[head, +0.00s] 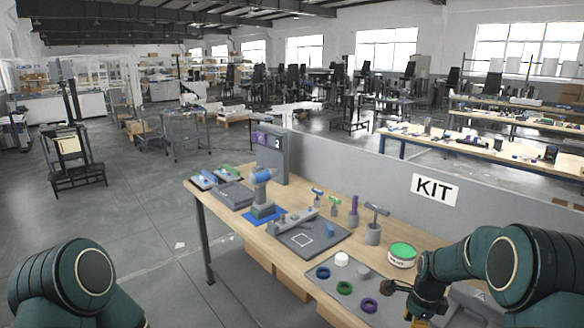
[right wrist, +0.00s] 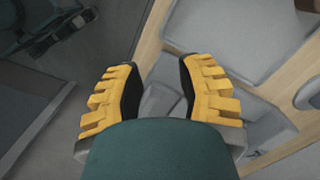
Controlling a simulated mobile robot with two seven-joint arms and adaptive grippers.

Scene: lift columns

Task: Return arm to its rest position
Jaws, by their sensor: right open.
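My right arm (head: 455,268) comes in from the right in the head view and bends down beside the near right end of the workbench (head: 330,274). Its gripper shows only in part there, as yellow at the bottom edge (head: 421,322). In the right wrist view my right gripper (right wrist: 158,78) has its two yellow ridged fingers spread, with nothing between them. A strip of wooden bench edge and a grey surface lie beyond the fingers. Of my left arm, only the green upper part (head: 75,285) shows at the lower left; its gripper is out of view.
A grey tray (head: 345,303) with coloured rings and a green-lidded tub (head: 402,255) are close to my right arm. A blue-grey device (head: 262,190) and several upright tools stand farther along. A grey partition (head: 350,172) with a KIT sign runs behind. Floor at left is open.

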